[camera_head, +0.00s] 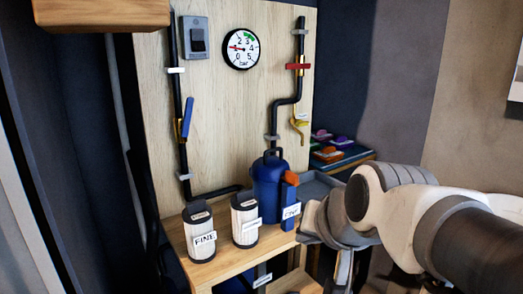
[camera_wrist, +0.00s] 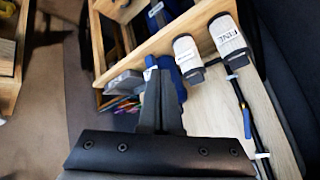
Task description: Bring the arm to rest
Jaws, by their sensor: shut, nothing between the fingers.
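My arm (camera_head: 400,205) reaches in from the right in the head view, bent, with its wrist at the right end of the wooden bench. My gripper (camera_wrist: 160,80) shows in the wrist view with its two dark fingers together and nothing between them.
Two white cartridges, one marked FINE (camera_head: 200,232) and another (camera_head: 245,218), stand on the bench beside a blue canister (camera_head: 265,185). A wooden panel (camera_head: 225,120) behind carries a gauge (camera_head: 241,48), pipes and valve handles. A grey tray (camera_head: 318,185) lies near my wrist.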

